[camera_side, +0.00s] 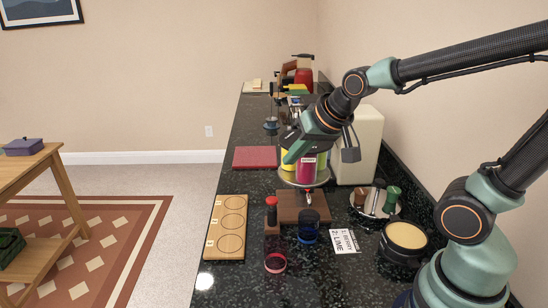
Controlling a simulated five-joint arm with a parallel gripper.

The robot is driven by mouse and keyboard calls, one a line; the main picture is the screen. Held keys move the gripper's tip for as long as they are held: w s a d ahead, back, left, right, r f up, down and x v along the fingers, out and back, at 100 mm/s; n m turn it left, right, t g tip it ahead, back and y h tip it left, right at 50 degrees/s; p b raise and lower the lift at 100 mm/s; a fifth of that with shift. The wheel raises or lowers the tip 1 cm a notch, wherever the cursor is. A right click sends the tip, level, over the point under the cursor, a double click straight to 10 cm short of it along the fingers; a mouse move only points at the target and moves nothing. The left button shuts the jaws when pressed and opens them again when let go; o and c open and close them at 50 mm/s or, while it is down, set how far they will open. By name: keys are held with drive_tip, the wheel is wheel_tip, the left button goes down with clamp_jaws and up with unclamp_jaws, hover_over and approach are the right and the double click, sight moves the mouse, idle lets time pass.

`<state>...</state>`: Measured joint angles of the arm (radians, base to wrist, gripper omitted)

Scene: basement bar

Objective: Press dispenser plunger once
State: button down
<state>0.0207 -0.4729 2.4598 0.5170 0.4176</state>
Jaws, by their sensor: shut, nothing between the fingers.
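A dispenser stands on the counter, with a pink container (307,168) and a yellow one (286,160) on a round metal plate (290,182) above a wooden base (288,206). My gripper (291,156) is shut and empty, angled down to the left over the dispenser's upper part. It overlaps the containers in this view. I cannot tell whether it touches them. The plunger is not clearly visible; my gripper hides part of the dispenser top. A card (344,241) reading "1: CHERRY 2: LIME" lies to the right of the base.
A red-topped bottle (271,212) and a blue glass (308,232) stand in front. A wooden board with circles (211,246) and a red mat (255,157) lie left. A cream box (367,140), a round tray (360,207) and a tin (405,237) stand right.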

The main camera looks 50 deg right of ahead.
sight(270, 198)
drive_tip(key=w+d+f+m+t, duration=0.1)
drive_tip(key=w+f+m, duration=0.1)
drive_tip(key=w+m, duration=0.3)
drive_tip(key=shift+w+f+m+t, duration=0.3)
drive_tip(key=shift+w+f+t, duration=0.1)
drive_tip(key=shift+w, duration=0.4)
drive_tip(key=shift+d+f, duration=0.1)
drive_tip(key=shift+f, duration=0.05)
drive_tip(key=shift+f, duration=4.3)
drive_tip(key=shift+f, duration=0.1)
drive_tip(key=shift+d+f, duration=0.1)
drive_tip(key=shift+f, duration=0.2)
drive_tip(key=shift+f, duration=0.9)
drive_tip(key=shift+r, duration=1.35)
